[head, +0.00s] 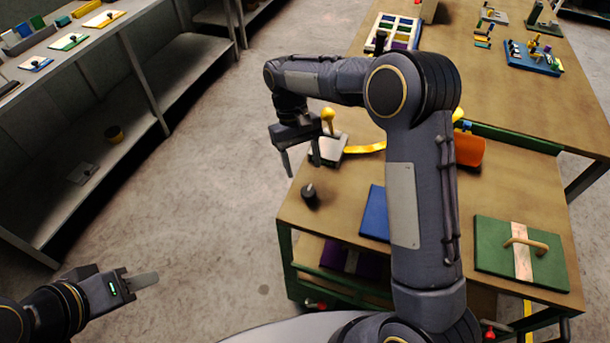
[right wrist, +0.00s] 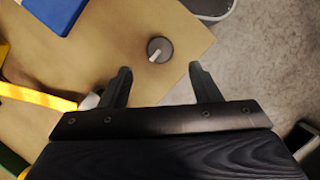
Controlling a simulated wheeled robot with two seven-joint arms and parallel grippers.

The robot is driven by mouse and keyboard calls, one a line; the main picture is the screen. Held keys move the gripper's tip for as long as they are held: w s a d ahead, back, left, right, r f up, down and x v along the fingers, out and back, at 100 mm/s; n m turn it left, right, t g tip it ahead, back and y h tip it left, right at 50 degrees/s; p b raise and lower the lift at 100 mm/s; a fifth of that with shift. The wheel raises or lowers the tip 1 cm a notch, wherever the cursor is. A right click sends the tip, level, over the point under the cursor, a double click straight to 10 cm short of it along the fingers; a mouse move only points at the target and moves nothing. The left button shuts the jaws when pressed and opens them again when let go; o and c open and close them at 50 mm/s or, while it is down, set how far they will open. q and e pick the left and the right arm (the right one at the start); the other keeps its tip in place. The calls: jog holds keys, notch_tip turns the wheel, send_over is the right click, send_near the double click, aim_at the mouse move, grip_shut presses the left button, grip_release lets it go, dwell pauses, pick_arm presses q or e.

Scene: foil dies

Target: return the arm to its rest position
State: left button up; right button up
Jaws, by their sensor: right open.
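My right gripper (head: 301,165) is open and empty, above the left edge of the near wooden table (head: 350,221). In the right wrist view its two fingers (right wrist: 161,70) stand apart with nothing between them. A small dark round piece with a thin peg (head: 310,194) sits on the table near that edge, apart from the fingers; it also shows beyond the fingertips in the right wrist view (right wrist: 160,49). My left gripper (head: 143,281) is low at the left over the floor. Its fingers line up from this angle, so its opening is unclear.
A grey block with a yellow knob (head: 328,148) and a yellow strip (head: 365,148) lie close behind the right gripper. A blue plate (head: 375,213), an orange piece (head: 469,150) and a green board with a handle (head: 522,252) are on the table. Shelving (head: 125,150) stands left; floor between is clear.

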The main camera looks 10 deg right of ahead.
jog(key=shift+w+r, duration=0.15)
jog(key=shift+r, duration=0.3)
jog(key=s+d+r+m+t+y, duration=0.2)
jog(key=s+d+r+t+y, duration=0.2)
jog(key=s+d+r, duration=0.55)
jog(key=s+a+f+m+t, duration=0.1)
jog(key=s+t, duration=0.5)
jog(key=s, duration=1)
jog(key=shift+a+f+m+y, duration=0.15)
jog(key=shift+f+m+y, duration=0.1)
jog(key=shift+m+y, duration=0.2)
jog(key=shift+r, duration=0.1)
